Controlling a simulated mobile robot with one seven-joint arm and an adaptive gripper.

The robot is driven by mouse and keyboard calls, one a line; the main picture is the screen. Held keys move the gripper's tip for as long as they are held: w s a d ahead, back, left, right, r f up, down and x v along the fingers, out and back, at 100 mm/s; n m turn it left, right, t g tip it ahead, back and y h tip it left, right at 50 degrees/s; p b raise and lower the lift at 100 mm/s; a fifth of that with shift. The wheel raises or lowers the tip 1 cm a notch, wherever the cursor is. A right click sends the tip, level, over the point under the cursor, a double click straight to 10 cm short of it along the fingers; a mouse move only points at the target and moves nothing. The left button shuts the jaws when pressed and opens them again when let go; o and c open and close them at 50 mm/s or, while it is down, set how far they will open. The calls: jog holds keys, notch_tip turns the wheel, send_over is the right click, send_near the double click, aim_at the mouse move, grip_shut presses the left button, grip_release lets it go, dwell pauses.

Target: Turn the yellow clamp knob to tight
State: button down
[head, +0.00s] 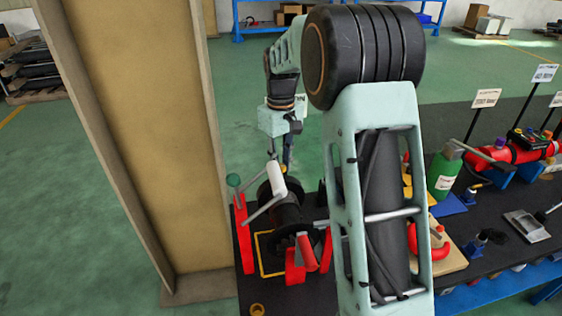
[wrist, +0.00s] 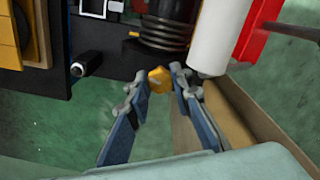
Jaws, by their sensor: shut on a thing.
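The yellow clamp knob (wrist: 159,79) shows in the wrist view at upper middle, below a black ribbed cylinder. My gripper (wrist: 160,84) has its two blue-grey fingers on either side of the knob, shut on it, with the tips at its sides. In the head view my gripper (head: 284,160) reaches down at the far end of the crane stand, beside a dark cylinder (head: 280,208). The knob is mostly hidden there by the arm and the stand parts. I cannot tell the knob's turn position.
A white roller-like handle (wrist: 209,48) is close right of the fingers. A tan panel (head: 140,130) rises at left. A green bottle (head: 444,172) and tools stand on the dark table at right.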

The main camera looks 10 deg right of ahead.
aim_at(281, 166)
jog(key=m+p, duration=0.1)
jog(key=m, duration=0.5)
jog(key=shift+a, duration=0.1)
jog(key=m+p, duration=0.1)
jog(key=m, duration=0.6)
dwell(0.4)
jog(key=c, duration=1.7)
grip_release()
notch_tip(281, 166, up, 12)
jog(key=shift+r, duration=0.1)
